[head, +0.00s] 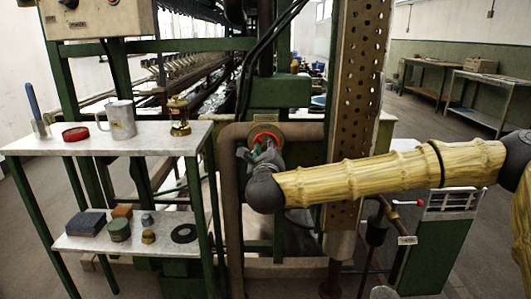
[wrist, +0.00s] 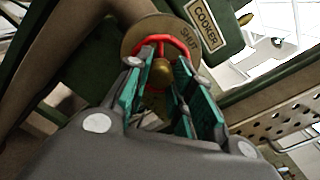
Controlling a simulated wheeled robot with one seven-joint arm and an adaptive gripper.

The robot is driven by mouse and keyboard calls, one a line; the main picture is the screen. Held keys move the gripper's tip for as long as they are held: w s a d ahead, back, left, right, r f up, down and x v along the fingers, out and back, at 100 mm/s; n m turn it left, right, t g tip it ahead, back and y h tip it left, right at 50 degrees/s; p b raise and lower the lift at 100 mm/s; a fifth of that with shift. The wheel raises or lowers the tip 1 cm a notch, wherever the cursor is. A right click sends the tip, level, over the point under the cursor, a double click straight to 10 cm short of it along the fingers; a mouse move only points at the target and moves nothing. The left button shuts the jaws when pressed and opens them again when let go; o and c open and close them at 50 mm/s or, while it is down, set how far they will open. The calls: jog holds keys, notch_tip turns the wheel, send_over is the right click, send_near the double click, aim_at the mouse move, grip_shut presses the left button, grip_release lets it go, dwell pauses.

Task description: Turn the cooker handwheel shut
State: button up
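The cooker handwheel (head: 265,137) is a small red wheel on the pipe stand, partly hidden behind my gripper (head: 262,153) in the head view. In the wrist view the red handwheel (wrist: 160,40) has a brass hub (wrist: 160,73) and sits before a round plate marked SHUT (wrist: 188,36). A COOKER label (wrist: 206,24) is beside it. My gripper (wrist: 166,70) is open, its teal-padded fingers spread either side of the hub, tips at the wheel's rim.
A perforated metal column (head: 352,90) stands right of the wheel, close behind my arm. Open floor and benches (head: 485,92) lie at the far right.

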jog(key=shift+o, duration=0.9)
jog(key=shift+s, duration=0.1)
